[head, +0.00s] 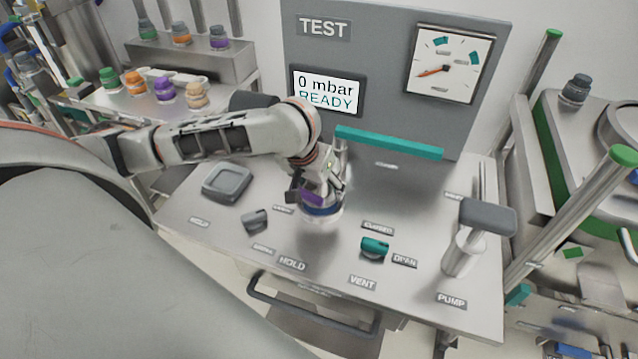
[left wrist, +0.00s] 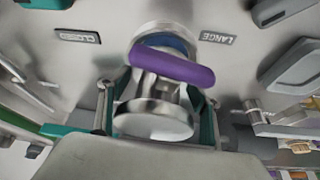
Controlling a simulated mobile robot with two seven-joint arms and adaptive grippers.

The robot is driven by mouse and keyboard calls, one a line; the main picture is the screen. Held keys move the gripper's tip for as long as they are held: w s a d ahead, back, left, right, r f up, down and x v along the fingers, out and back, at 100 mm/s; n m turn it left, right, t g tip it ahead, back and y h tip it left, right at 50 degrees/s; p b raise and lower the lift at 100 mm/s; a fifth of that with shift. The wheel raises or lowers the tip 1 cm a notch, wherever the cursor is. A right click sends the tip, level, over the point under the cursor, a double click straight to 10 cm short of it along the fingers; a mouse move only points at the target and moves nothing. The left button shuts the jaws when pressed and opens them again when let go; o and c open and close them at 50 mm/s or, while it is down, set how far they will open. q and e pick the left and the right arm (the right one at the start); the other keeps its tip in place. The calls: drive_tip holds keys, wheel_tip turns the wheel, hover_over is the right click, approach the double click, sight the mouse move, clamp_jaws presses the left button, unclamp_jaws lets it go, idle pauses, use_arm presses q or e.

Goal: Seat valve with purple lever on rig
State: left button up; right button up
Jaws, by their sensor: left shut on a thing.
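The valve with the purple lever (head: 311,197) is in my left gripper (head: 320,188), which is shut on it, at the middle of the test rig. In the left wrist view its purple lever (left wrist: 172,65) lies across a silver metal body between the two fingers (left wrist: 160,108). A blue ring (head: 322,210) shows under the valve, at the round fitting on the rig top (head: 400,285). I cannot tell whether the valve touches the fitting fully. The gripper hides part of the valve. My right gripper is not in view.
A teal bar (head: 388,142) stands just behind the gripper. A teal vent knob (head: 375,247), a grey hold knob (head: 255,220) and a pump handle (head: 487,216) are on the rig. The display (head: 327,91) reads 0 mbar READY. Other valves stand on a left shelf (head: 190,105).

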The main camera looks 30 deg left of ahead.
use_arm(q)
drive_tip(key=shift+r, duration=0.1)
drive_tip(key=shift+f, duration=0.6)
idle(0.4)
drive_tip(key=shift+f, duration=0.7)
idle(0.5)
drive_tip(key=o, duration=2.1)
drive_tip(key=shift+c, duration=0.2)
drive_tip(key=shift+o, duration=0.2)
drive_tip(key=shift+s+f, duration=0.1)
drive_tip(key=shift+f, duration=0.05)
drive_tip(key=o, duration=0.4)
drive_tip(key=shift+o, duration=0.2)
